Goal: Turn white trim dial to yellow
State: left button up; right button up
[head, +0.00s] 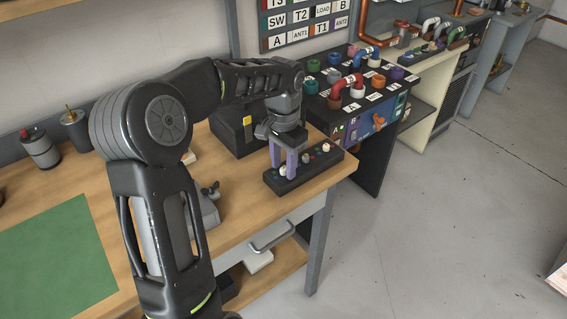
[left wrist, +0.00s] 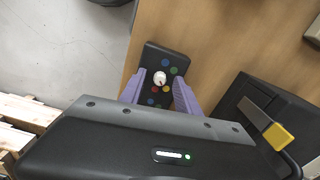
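The white trim dial (left wrist: 160,78) sits on a black dial box (left wrist: 158,50), with small coloured dots around it. A yellow dot (left wrist: 166,89) and a red dot (left wrist: 155,89) show on its near side in the left wrist view, a blue dot (left wrist: 165,62) on its far side. I cannot read the dial's pointer clearly. My left gripper (left wrist: 160,75) is open, one purple finger on each side of the dial; contact is not visible. In the head view my left gripper (head: 283,158) points down over the left end of the dial box (head: 316,170). My right gripper is out of view.
Other knobs, including a red one (head: 326,147), stand along the box. A wooden bench (head: 240,215) carries it near the right edge. A dark block with a yellow part (head: 247,125) stands close behind. A panel of coloured connectors (head: 375,100) lies beyond.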

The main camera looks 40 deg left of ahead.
aim_at(284, 169)
pick_arm(q)
notch_tip(284, 169, up, 8)
jog(key=shift+f+b, duration=0.1)
jog(key=shift+b, duration=0.2)
dwell(0.7)
